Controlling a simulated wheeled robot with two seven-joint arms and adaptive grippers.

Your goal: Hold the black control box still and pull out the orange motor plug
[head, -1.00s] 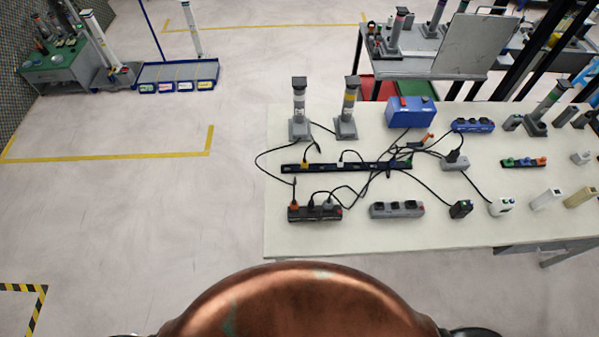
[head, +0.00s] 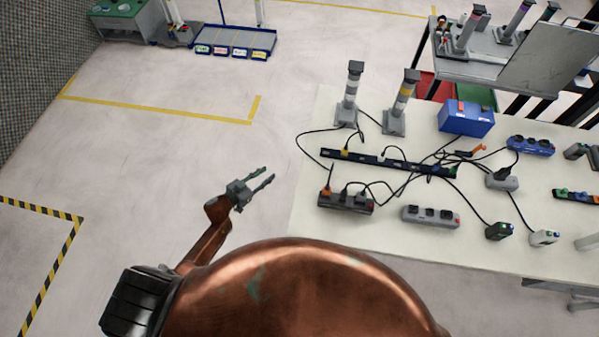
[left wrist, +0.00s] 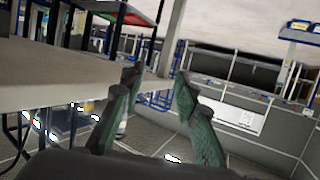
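The black control box (head: 347,204) lies near the left front of the white table. The orange motor plug (head: 326,192) sits upright at its left end, with a black cable running up from it. Other dark plugs stand in the box beside it. My left gripper (head: 268,180) is open and empty, over the floor left of the table and apart from the box. In the left wrist view its two green fingers (left wrist: 158,78) are spread, with the table edge to the left and no box or plug visible between them. My right gripper is not in view.
On the white table (head: 300,240) stand a grey socket strip (head: 431,216), a long black strip (head: 385,163), two posts (head: 349,95) (head: 401,100) and a blue case (head: 466,118). Loose black cables cross behind the box.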

